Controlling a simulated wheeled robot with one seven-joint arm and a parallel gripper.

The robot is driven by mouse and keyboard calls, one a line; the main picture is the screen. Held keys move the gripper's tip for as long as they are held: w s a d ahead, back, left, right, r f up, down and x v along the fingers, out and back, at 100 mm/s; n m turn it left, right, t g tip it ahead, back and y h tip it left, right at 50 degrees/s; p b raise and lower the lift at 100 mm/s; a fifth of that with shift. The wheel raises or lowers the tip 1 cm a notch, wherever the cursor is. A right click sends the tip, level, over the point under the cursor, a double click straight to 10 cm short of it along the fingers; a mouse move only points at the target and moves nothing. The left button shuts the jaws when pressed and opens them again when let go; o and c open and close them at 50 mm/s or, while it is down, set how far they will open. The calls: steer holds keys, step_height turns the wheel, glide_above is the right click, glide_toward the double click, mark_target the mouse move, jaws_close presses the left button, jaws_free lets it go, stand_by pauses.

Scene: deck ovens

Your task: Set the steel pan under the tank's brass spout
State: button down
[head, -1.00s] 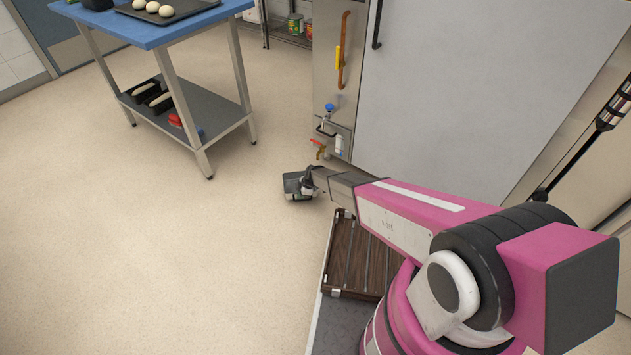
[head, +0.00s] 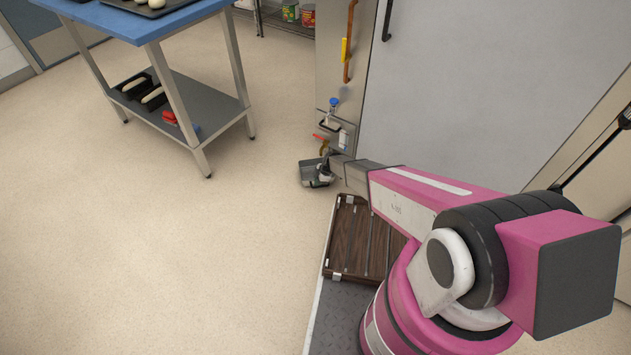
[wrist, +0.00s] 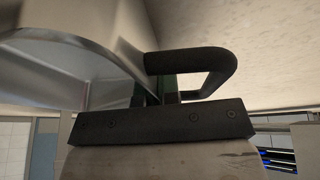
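The steel pan (head: 308,171) shows in the head view as a small grey open pan low in front of the tank. In the wrist view the pan's metal wall (wrist: 75,45) fills the upper left, with its black loop handle (wrist: 225,68) to the right. My gripper (head: 326,172) is at the pan's handle side; in the wrist view its fingers (wrist: 157,94) are closed at the handle. The tank's spout, with a red-orange lever (head: 320,138), is just above and slightly right of the pan. Whether the pan touches the floor is unclear.
The steel tank panel (head: 327,85) stands beside a large grey door (head: 450,90). A blue-topped table (head: 150,28) with a lower shelf (head: 205,110) stands at left. My wooden-slatted deck (head: 352,245) is in front. The floor at left is clear.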

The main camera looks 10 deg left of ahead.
steer(key=shift+f, duration=0.2)
steer(key=c, duration=1.8)
jaws_free()
steer(key=shift+f, duration=0.1)
steer(key=o, duration=0.5)
steer(key=shift+c, duration=0.2)
